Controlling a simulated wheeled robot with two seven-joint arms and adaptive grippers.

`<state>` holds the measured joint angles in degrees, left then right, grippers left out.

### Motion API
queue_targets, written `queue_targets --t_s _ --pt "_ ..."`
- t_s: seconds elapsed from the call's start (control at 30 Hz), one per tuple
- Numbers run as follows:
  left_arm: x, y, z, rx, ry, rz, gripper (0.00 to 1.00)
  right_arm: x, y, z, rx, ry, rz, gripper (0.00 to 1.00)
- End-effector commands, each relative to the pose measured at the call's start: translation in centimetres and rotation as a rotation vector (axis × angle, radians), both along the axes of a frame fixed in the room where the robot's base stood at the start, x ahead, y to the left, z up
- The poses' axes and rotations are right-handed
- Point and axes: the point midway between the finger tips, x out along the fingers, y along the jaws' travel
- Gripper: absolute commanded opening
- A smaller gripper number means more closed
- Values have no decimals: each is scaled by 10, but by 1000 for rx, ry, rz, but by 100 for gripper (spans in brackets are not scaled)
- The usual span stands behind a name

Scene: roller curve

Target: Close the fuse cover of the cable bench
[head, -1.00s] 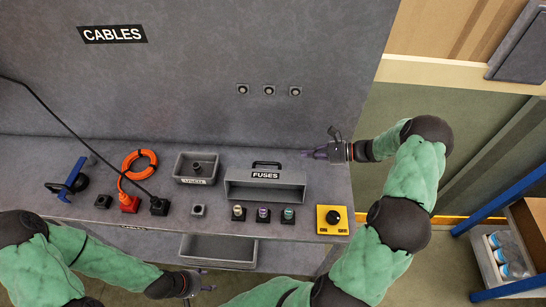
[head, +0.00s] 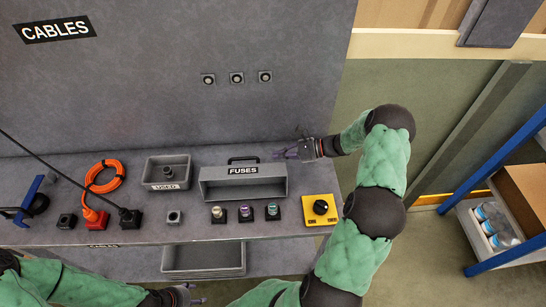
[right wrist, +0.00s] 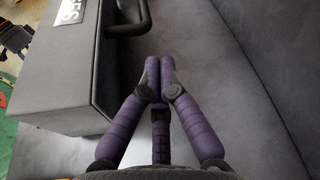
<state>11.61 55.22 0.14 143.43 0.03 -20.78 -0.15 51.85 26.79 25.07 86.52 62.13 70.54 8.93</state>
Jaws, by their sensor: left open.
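The grey fuse box (head: 280,182) stands on the bench. Its FUSES label (head: 243,171) is on the upper front strip, and a dark handle (head: 243,159) is at the top back. Below the strip the front looks open, with a grey hollow. My right gripper (head: 282,154) is at the box's back right corner, pointing left. In the right wrist view its purple fingertips (right wrist: 160,64) are together and empty, beside the box (right wrist: 70,80) and just short of the handle (right wrist: 135,22); contact is unclear. My left gripper (head: 197,293) is open and empty, low in front of the bench.
Several fuses (head: 245,212) stand in front of the box, with a yellow switch (head: 320,207) at right. A USED tray (head: 186,175), orange cable (head: 104,176) and sockets are to the left. The upright back panel (head: 150,80) is behind. A lower tray (head: 205,258) is under the bench edge.

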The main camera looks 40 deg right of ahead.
Motion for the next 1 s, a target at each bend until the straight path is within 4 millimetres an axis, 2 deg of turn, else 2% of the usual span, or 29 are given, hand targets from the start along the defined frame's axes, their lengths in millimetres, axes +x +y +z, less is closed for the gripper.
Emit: queue_targets --t_s 0.3,0.5,1.0 --pt "0 0 -4 0 0 0 54 32 42 -17 1 2 4 0" --pt "0 0 -5 0 0 0 54 45 58 -24 -1 1 3 0" --pt "0 0 -6 0 0 0 54 49 63 -26 0 0 1 0"
